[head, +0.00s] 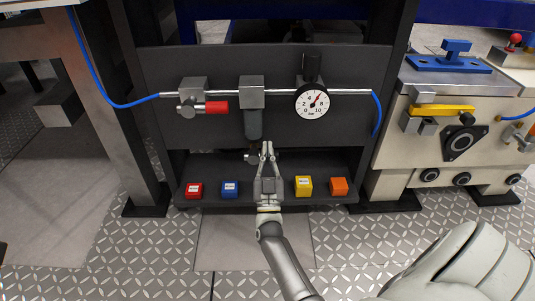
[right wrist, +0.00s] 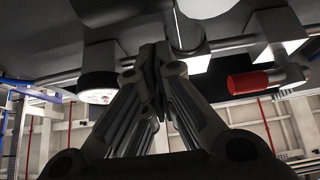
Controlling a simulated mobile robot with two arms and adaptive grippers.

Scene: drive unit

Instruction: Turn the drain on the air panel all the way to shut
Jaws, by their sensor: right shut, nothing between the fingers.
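The dark air panel (head: 345,125) stands upright ahead of me. Its filter bowl (head: 254,124) hangs under a grey metal block (head: 252,92). A small metal drain (head: 250,157) sits below the bowl, partly hidden beside my fingers. My right gripper (head: 267,149) is shut and empty, with its tips just right of the drain; I cannot tell whether they touch it. In the right wrist view my right gripper (right wrist: 158,55) points up at the panel, and I cannot make out the drain there. My left gripper is not in view.
A pressure gauge (head: 312,103) is right of the bowl and a red valve handle (head: 216,107) is left. Red (head: 194,190), blue (head: 230,188), yellow (head: 304,186) and orange (head: 339,186) blocks stand on the shelf below. A machine (head: 455,110) stands at right.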

